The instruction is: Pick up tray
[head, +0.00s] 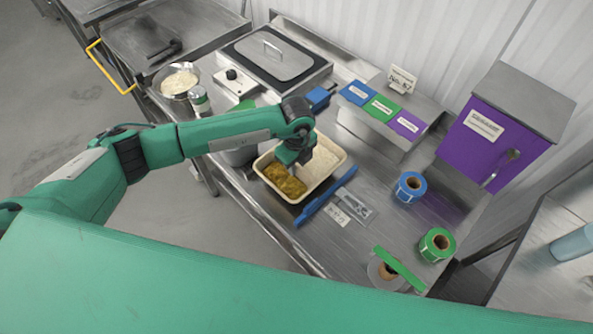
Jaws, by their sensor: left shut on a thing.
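A cream tray (337,168) sits at the near edge of the steel counter, left of the picture's centre. It holds a yellow-brown food (284,181) in its near-left part and white rice (322,163) in its far-right part. My left gripper (293,163) points down over the tray's far-left side and is shut on the tray; its fingertips are partly hidden, so the exact grip is unclear. My right gripper is not in view.
A blue bar (322,206) and small cards (354,206) lie right of the tray. Blue tape (410,187) and green tape (437,244) stand further right. A purple box (483,138) and a lidded steel cooker (278,55) are behind. A rice bowl (179,80) stands far left.

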